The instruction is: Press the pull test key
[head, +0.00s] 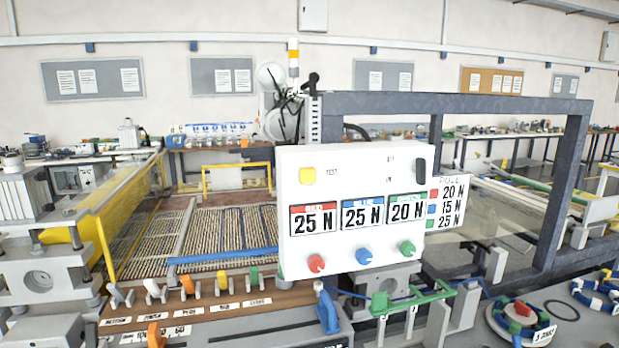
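A white control panel (350,155) stands upright in the middle of the head view. Three displays show red 25 N (314,220), blue 25 N (362,213) and green 20 N (407,207). Below them are a red knob (316,263), a blue knob (363,256) and a green knob (407,248). I cannot make out my gripper.
A dark grey frame (460,104) rises behind the panel. White and black arm-like parts (272,76) stand behind the panel's upper left; I cannot tell whose they are. Several coloured clips (187,284) line the brown strip below.

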